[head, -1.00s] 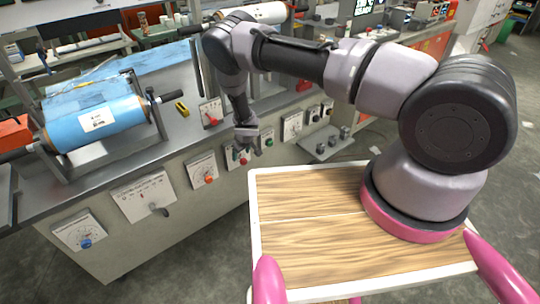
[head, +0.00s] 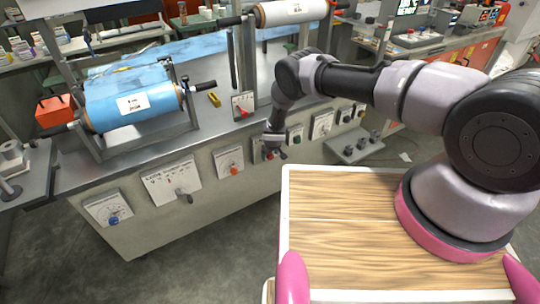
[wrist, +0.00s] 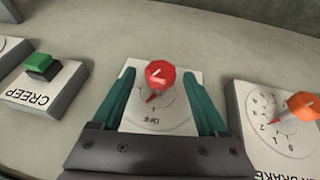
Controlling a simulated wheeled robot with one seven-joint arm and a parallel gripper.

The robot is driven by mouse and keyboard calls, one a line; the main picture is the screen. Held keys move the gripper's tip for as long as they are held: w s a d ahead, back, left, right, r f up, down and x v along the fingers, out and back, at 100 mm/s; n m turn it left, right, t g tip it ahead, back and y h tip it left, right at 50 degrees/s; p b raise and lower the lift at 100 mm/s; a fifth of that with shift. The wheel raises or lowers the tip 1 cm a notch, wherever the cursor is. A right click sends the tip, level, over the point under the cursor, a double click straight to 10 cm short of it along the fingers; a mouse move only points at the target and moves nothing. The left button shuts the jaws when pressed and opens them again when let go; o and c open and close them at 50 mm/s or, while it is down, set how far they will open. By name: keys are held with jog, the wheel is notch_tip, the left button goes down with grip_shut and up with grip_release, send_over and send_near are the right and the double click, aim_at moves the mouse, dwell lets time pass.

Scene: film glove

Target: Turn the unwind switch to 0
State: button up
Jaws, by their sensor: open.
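A red knob (wrist: 160,74) with a red pointer stands on a white plate (wrist: 172,125) in the wrist view. The plate's lettering appears upside down and is partly legible as OFF; I cannot read the word unwind on it. The pointer slants to the lower left. My gripper (wrist: 160,78) is open, with one teal finger on each side of the knob; I cannot tell whether either touches it. In the head view my gripper (head: 273,151) is at the front panel of the machine and hides much of this plate.
In the wrist view, a green CREEP button (wrist: 40,64) is at left and an orange knob (wrist: 303,106) on a numbered BRAKE plate is at right. In the head view, a panel with a grey lever (head: 184,195) and a blue knob (head: 113,219) are farther left.

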jog(key=shift+c, duration=0.3)
grip_shut()
jog(key=shift+a, duration=0.1)
jog(key=shift+s+a+f+t+h, duration=0.1)
jog(key=shift+s+a+t+h, duration=0.1)
jog(key=shift+t+h, duration=0.25)
jog(key=shift+a+f+n+t+h, duration=0.15)
jog(key=shift+n+t+h, duration=0.45)
jog(key=shift+t+h, duration=0.9)
jog(key=shift+h, duration=0.25)
jog(key=shift+o, duration=0.3)
grip_release()
